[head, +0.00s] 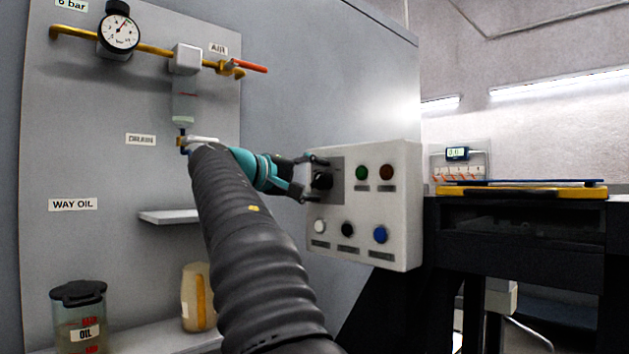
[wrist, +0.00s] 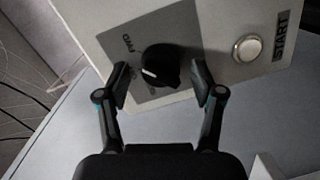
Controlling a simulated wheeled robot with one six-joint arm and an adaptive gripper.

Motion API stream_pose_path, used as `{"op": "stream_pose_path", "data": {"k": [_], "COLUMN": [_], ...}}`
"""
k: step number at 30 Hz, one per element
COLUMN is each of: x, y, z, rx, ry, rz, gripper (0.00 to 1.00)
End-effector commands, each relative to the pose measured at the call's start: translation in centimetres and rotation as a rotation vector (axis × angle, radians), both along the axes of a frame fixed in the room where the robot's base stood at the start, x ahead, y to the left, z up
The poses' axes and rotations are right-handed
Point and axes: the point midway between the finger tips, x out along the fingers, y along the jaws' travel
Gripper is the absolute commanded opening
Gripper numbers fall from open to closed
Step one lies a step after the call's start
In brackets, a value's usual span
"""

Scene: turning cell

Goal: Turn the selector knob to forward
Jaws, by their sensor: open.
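The black selector knob (head: 322,181) sits on a dark grey plate at the upper left of the control box (head: 405,210). In the wrist view the knob (wrist: 160,66) shows a white pointer mark on its left side, with partly hidden lettering, including "FWD", on the plate beside it. My gripper (head: 308,177) reaches the box from the left. In the wrist view my open gripper (wrist: 159,88) has one finger on each side of the knob, with a gap visible on both sides. I cannot tell how deep the fingertips are along the knob.
Near the knob are a green button (head: 361,172), a red-brown button (head: 386,172), a white button (head: 320,226), a black button (head: 347,229) and a blue button (head: 380,234). An air line with gauge (head: 119,32) and red-handled valve (head: 249,67) is at left. A dark bench (head: 520,225) stands right.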

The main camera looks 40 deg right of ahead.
Motion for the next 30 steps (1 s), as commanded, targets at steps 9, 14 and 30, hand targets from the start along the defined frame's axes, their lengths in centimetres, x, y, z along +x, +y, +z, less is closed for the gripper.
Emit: {"op": "stream_pose_path", "data": {"k": [9, 14, 30], "x": [0.1, 0.0, -0.1], "y": [5.0, 8.1, 11.7], "z": [0.5, 0.7, 1.1], "rx": [-0.001, 0.0, 0.0], "ry": [-0.001, -0.001, -0.001], "rz": [0.006, 0.005, 0.0], "gripper": [0.67, 0.67, 0.67]}}
